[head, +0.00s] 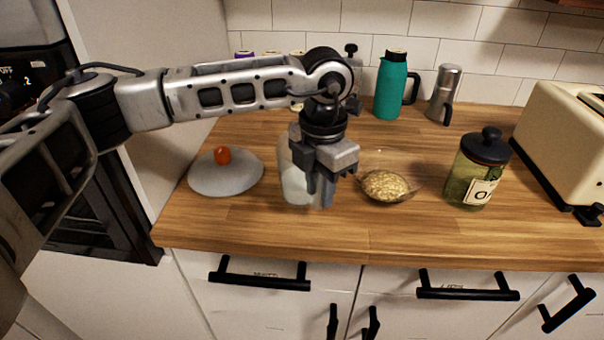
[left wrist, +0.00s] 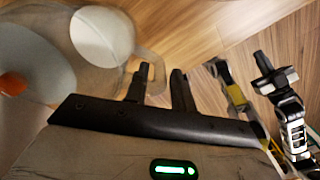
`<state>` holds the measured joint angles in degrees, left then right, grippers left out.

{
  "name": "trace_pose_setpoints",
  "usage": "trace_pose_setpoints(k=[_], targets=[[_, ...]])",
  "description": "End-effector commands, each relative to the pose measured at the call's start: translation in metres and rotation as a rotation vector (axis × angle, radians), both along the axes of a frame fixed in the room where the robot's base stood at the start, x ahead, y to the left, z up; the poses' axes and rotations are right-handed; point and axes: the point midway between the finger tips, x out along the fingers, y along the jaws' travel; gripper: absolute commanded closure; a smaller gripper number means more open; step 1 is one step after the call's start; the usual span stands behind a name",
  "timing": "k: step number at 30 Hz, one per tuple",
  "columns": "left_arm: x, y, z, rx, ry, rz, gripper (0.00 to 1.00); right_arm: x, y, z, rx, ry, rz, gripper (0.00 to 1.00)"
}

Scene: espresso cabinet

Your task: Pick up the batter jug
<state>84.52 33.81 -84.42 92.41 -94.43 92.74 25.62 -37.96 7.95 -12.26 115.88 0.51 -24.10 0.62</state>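The batter jug, a clear jug with pale contents (head: 293,180), stands on the wooden counter, partly hidden behind my left gripper in the head view. In the left wrist view the jug's pale contents (left wrist: 100,36) show at the upper left, and its clear handle reaches toward my fingers. My left gripper (head: 320,188) points down at the jug's right side. Its two dark fingers (left wrist: 160,88) stand apart, with the handle close to the left one. I cannot tell whether they touch it. What looks like my right arm (left wrist: 290,105) shows at the right of the left wrist view; its finger state is unclear.
A grey plate (head: 207,178) with an orange-red ball (head: 223,155) lies left of the jug. A clear bowl of grainy food (head: 385,186) sits close right. A green jar (head: 477,170), toaster (head: 565,140), teal flask (head: 391,88) and steel pot (head: 444,92) stand farther off.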

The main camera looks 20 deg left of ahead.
Motion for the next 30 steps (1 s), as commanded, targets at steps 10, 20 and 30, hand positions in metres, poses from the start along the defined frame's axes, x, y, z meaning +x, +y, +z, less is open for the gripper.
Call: trace_pose_setpoints(k=[10, 20, 30], targets=[[0.001, 0.000, -0.026, -0.001, -0.001, -0.001, 0.75, 0.003, -0.003, 0.002, -0.008, -0.003, -0.004, 1.00], [0.001, 0.000, -0.025, -0.001, -0.001, -0.001, 1.00, 0.003, -0.004, 0.002, -0.008, -0.002, -0.004, 1.00], [0.001, 0.000, -0.023, -0.001, -0.002, -0.001, 1.00, 0.000, -0.004, 0.000, -0.009, 0.003, -0.002, 1.00]])
